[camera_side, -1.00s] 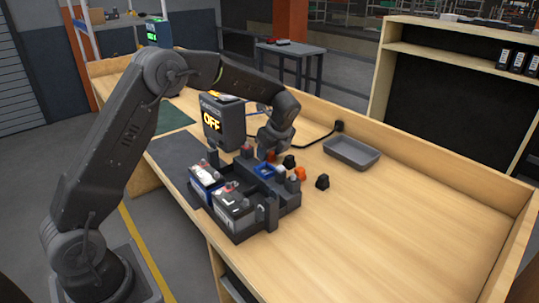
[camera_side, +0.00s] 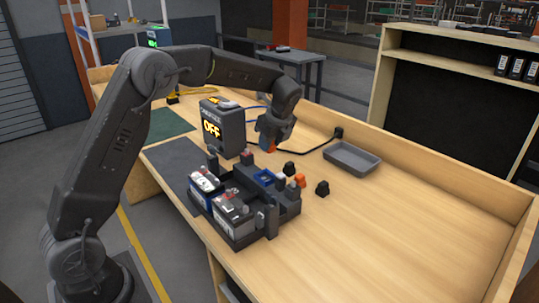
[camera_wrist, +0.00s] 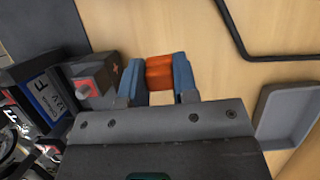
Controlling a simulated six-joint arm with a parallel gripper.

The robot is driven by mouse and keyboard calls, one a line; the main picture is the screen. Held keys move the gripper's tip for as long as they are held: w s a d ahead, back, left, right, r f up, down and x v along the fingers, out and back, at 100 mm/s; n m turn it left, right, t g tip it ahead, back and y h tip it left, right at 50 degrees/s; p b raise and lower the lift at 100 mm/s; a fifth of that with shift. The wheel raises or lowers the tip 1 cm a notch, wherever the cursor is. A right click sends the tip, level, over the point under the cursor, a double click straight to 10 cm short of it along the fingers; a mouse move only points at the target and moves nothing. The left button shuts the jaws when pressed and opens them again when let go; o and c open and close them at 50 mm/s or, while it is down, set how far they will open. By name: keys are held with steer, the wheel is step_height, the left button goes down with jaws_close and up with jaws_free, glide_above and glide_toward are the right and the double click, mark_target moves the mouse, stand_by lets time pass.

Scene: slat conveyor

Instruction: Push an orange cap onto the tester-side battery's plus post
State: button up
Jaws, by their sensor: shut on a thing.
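My gripper (camera_side: 268,147) is shut on an orange cap, held above the bench behind the battery holder. In the wrist view the orange cap (camera_wrist: 159,72) sits between the blue fingertips of my gripper (camera_wrist: 158,80). The tester (camera_side: 223,127), reading OFF, stands to the left. The tester-side battery (camera_side: 203,184) is blue-sided and sits in the dark holder (camera_side: 285,208), beside a grey-and-black battery (camera_side: 233,212). I cannot make out its plus post clearly. Another orange cap (camera_side: 300,180) rests at the holder's back right.
A grey block with a red mark (camera_wrist: 97,76) stands just left of the fingers in the wrist view. Black caps (camera_side: 289,168) (camera_side: 322,188) lie right of the holder. A grey tray (camera_side: 352,157) and a black cable (camera_side: 312,147) are farther back. The bench's right side is clear.

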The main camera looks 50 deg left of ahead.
step_height(320, 180, up, 4)
steer(key=shift+s+r, duration=0.1)
steer(key=shift+s, duration=0.05)
steer(key=s+r, duration=0.3)
steer(key=s, duration=0.2)
step_height(320, 180, up, 2)
glide_above(203, 167)
steer(key=shift+w+a+r, duration=0.1)
steer(key=shift+w, duration=0.15)
steer(key=shift+s+f, duration=0.3)
steer(key=shift+f, duration=2.05)
steer(key=shift+f, duration=1.1)
steer(key=o, duration=1)
steer(key=shift+c, duration=0.2)
steer(key=shift+w, duration=0.1)
